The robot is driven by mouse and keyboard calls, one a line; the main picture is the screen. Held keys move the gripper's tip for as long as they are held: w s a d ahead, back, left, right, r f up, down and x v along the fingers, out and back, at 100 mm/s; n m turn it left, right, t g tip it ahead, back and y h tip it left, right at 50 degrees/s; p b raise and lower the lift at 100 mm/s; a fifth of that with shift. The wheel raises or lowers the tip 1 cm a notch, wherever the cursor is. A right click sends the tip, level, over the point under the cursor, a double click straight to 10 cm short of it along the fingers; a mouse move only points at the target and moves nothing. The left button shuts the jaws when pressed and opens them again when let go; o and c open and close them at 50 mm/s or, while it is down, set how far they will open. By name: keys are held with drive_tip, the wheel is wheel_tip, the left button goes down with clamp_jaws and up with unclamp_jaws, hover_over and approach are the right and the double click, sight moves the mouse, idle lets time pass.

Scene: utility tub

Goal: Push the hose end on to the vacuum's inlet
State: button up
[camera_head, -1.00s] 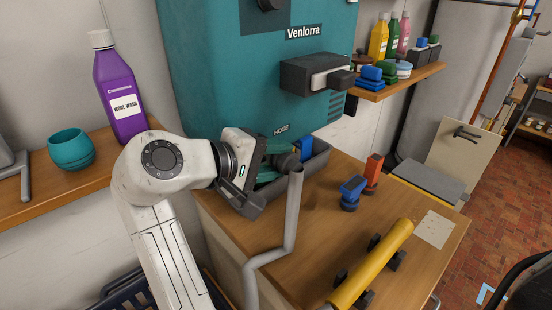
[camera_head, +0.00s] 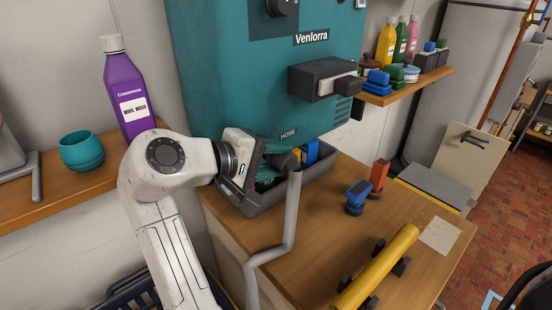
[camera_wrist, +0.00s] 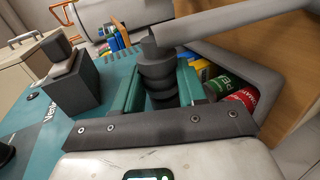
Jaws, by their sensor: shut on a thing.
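The teal vacuum (camera_head: 262,75) hangs on the wall, with a HOSE label low on its front. My gripper (camera_head: 276,155) is just below that label, shut on the dark ribbed hose end (camera_wrist: 157,78), which sits between its two teal fingers in the wrist view. The grey hose (camera_head: 291,215) runs down from the hose end in the head view and off to the right in the wrist view. The vacuum's inlet is hidden, and I cannot tell whether the hose end touches it.
A grey bin (camera_head: 322,169) with cans and coloured items stands below the vacuum. A dark block (camera_head: 322,79) juts from the vacuum's front. A blue item (camera_head: 357,195), an orange item (camera_head: 379,176) and a yellow tube (camera_head: 378,268) are on the wooden worktop (camera_head: 330,230).

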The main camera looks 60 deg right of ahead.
drive_tip(key=shift+w+p, duration=0.35)
idle(1.0)
drive_tip(key=o, duration=1.1)
drive_tip(key=shift+d, duration=0.1)
drive_tip(key=shift+c, duration=0.2)
drive_tip(key=b+v, duration=0.1)
drive_tip(key=v, duration=1)
